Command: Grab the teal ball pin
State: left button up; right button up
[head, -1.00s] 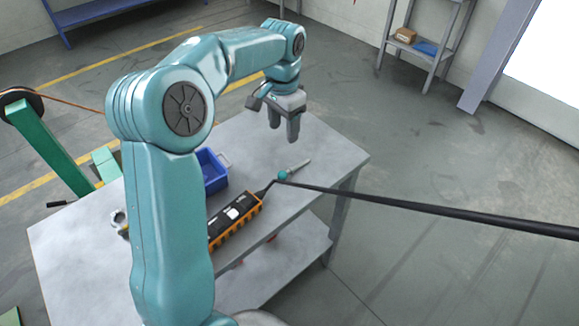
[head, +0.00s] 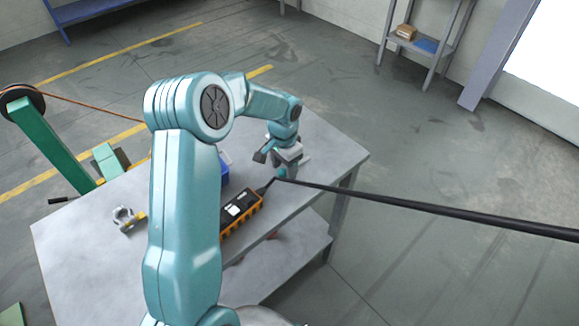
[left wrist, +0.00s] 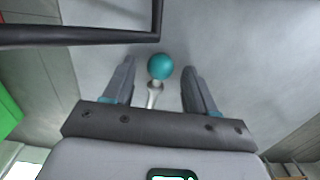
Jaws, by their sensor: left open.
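The teal ball pin has a round teal head and a pale metal shank. In the left wrist view the ball pin (left wrist: 160,67) lies between the two open fingers of my left gripper (left wrist: 159,85), with a gap on each side. The shank runs back toward the palm, which hides its end. In the head view my left gripper (head: 286,172) is low over the table's right part and covers most of the pin. I cannot tell its exact height above the table. My right gripper is not in view.
A black bar (head: 430,208) crosses from the right and ends close by my left gripper. An orange and black device (head: 241,211), a blue bin (head: 224,170) and a metal clamp-like part (head: 126,217) sit on the grey table (head: 80,245). The table's right corner is bare.

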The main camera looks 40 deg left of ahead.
pick_arm(q)
jog(key=shift+w+f, duration=0.1)
jog(key=shift+f, duration=0.1)
jog(key=c, duration=1)
grip_shut()
jog(key=shift+r, duration=0.1)
